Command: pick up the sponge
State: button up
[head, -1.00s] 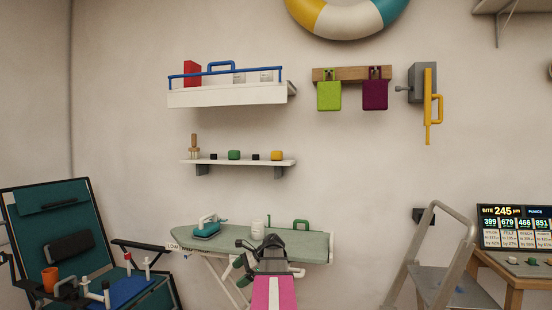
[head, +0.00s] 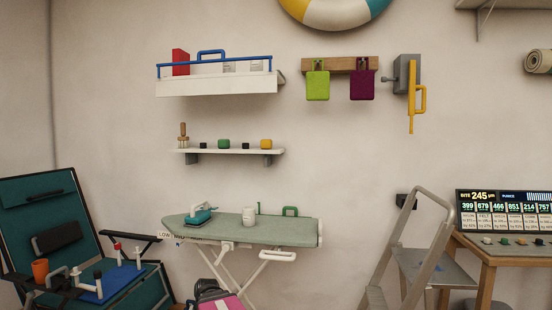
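I cannot tell for sure which thing is the sponge. The fingers cannot be made out. It is well below the shelf and apart from the blocks.
A teal folding chair (head: 125,284) stands left. A stepladder (head: 428,262) and a table (head: 483,262) with a display (head: 505,213) stand right. A white rack (head: 217,87) hangs above the shelf.

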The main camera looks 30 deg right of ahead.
aim_at(264, 144)
jog(key=z, duration=0.8)
